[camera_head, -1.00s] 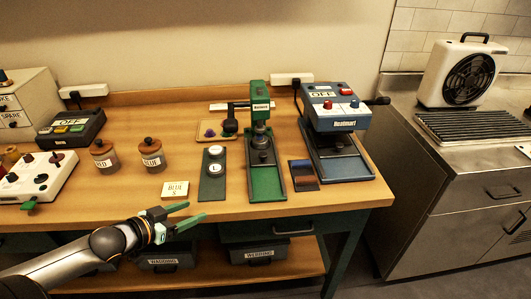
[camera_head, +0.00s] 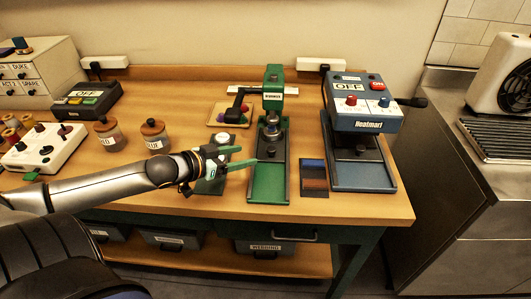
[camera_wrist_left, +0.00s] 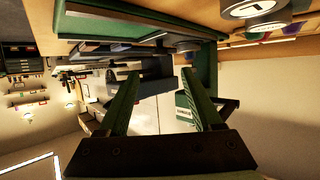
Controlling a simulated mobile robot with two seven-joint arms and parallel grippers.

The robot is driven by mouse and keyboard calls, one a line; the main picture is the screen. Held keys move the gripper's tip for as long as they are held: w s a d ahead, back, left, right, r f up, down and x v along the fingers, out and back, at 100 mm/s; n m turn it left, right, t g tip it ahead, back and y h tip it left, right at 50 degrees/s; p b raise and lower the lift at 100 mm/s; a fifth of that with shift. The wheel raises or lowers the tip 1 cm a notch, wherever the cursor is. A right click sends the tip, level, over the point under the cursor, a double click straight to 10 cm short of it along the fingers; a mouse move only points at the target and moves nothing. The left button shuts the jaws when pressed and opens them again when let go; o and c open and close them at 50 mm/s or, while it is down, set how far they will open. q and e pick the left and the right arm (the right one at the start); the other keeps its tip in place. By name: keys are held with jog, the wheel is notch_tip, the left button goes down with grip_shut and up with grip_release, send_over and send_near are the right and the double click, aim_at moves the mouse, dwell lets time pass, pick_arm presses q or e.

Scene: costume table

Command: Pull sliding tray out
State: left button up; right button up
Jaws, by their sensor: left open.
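A green press (camera_head: 274,92) stands on the wooden table, with a long green sliding tray (camera_head: 268,183) running forward from under its head to near the table's front edge. A small dark knob stands on the tray. A blue press labelled Heatmart (camera_head: 362,108) stands to its right, with a blue-grey base tray (camera_head: 372,178). My left gripper (camera_head: 241,157) is open and empty, its green fingers just left of the green tray; contact cannot be told. The left wrist view shows both open fingers (camera_wrist_left: 160,73) and the green press head (camera_wrist_left: 185,113). My right gripper is not in view.
A grey plate (camera_head: 212,185) with round pieces lies partly behind my left gripper. A small blue and brown tray (camera_head: 314,178) sits between the presses. Jars (camera_head: 155,136) stand to the left. The table's front right corner is clear.

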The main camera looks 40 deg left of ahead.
aim_at(269, 150)
pick_arm(q)
jog(key=shift+b+x, duration=0.7)
jog(key=shift+x, duration=4)
grip_shut()
